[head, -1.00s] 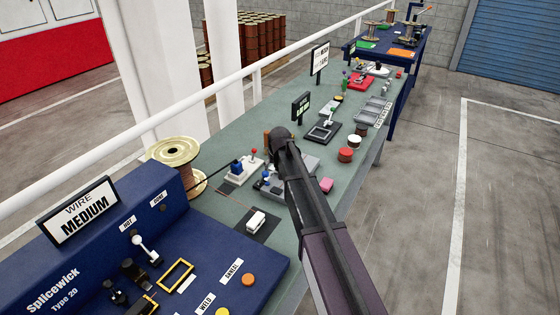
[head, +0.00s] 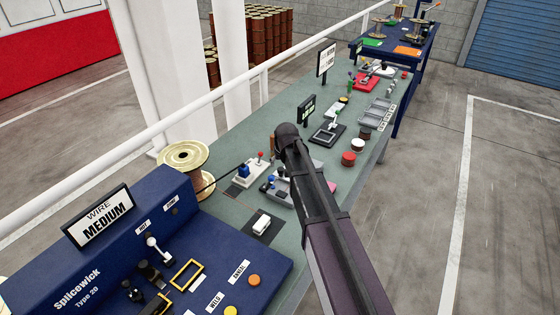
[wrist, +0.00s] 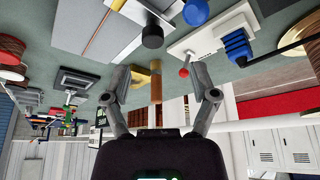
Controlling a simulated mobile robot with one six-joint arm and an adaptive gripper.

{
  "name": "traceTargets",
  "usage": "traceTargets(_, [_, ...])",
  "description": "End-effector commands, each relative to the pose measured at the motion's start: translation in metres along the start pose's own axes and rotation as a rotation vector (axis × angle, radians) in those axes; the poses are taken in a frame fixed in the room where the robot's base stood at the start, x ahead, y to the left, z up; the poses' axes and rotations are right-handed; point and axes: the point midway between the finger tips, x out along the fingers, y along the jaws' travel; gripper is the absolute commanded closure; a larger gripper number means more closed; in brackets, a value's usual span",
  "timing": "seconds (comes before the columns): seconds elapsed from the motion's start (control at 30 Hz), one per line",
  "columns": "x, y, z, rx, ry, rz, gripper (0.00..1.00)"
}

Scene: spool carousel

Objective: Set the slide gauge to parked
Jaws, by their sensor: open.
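No part in view carries a readable slide gauge label, so I cannot tell for certain which one it is. A grey plate (wrist: 112,38) with a black knob (wrist: 153,37) and a blue ball (wrist: 195,11) is at the top of the wrist view. Beside it is a white base (wrist: 197,42) with a blue ribbed block (wrist: 236,45) and a red-ball lever (wrist: 184,72); this base also shows in the head view (head: 246,181). My gripper (wrist: 163,82) is open and empty. A copper-brown cylinder (wrist: 156,88) appears between its fingers, apart from them. The head view hides my fingers behind my arm.
The blue Splicewick machine (head: 75,262) with a MEDIUM sign (head: 97,216) and a wire spool (head: 183,157) stand at the near left. Red-topped cylinders (head: 348,158), small signs and trays crowd the green bench. A white rail (head: 200,104) runs behind. The floor at right is clear.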

Motion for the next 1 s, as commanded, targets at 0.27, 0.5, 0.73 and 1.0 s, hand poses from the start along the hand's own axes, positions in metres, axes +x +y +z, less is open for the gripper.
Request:
traceTargets(0.27, [-0.029, 0.000, -0.001, 0.000, 0.000, 0.000, 0.24])
traceTargets(0.5, [-0.048, 0.000, -0.001, 0.000, 0.000, 0.000, 0.24])
traceTargets(0.73, [-0.057, 0.001, 0.004, 0.002, -0.003, 0.001, 0.24])
traceTargets(1.0, [-0.051, 0.010, 0.036, 0.017, -0.043, 0.006, 0.24])
